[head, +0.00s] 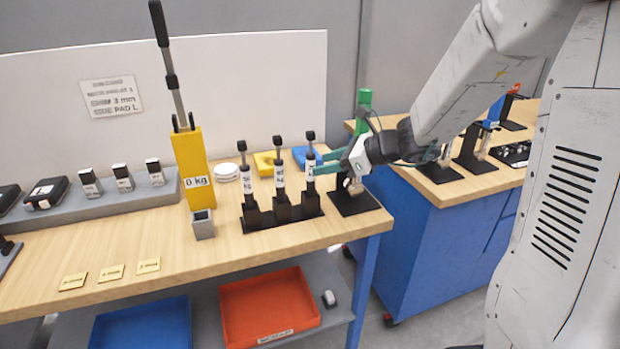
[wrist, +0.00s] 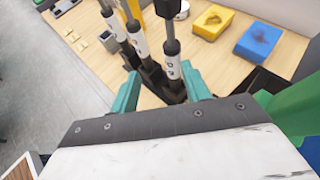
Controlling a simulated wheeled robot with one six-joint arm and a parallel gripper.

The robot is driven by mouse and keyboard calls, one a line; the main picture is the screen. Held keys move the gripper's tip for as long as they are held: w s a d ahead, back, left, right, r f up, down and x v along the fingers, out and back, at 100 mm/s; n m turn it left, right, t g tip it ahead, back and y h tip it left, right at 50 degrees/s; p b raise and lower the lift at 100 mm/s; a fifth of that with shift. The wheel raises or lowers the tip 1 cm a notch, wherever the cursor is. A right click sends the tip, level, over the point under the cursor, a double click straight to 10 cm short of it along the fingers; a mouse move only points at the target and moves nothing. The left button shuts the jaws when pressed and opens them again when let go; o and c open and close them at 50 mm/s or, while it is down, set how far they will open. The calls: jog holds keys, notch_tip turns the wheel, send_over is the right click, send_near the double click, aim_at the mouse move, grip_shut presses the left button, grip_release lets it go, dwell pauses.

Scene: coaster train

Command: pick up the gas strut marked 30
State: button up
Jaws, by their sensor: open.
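Three gas struts stand upright in a black rack (head: 262,221) on the wooden bench: the left strut (head: 247,184), the middle strut (head: 280,178) and the right strut (head: 310,170). Each has a dark rod and a white printed label. The print is too small to read, so I cannot tell which is marked 30. My gripper (head: 320,164) has teal fingers and is open at the right strut, level with its label. In the wrist view the right strut (wrist: 172,62) stands between the open fingertips (wrist: 162,80), nearer the right one. I cannot tell whether either finger touches it.
A yellow 0 kg test stand (head: 192,165) stands left of the rack, with a small grey cup (head: 203,226) before it. A yellow block (head: 265,164) and a blue block (head: 306,156) lie behind. A black plate (head: 358,203) sits right of the rack. The front bench is mostly clear.

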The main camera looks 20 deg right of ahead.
aim_at(311, 173)
jog(key=w+a+f+m, duration=0.1)
jog(key=w+a+f, duration=0.3)
jog(key=w, duration=0.2)
jog(key=shift+w, duration=0.15)
jog(key=shift+r, duration=0.1)
grip_shut()
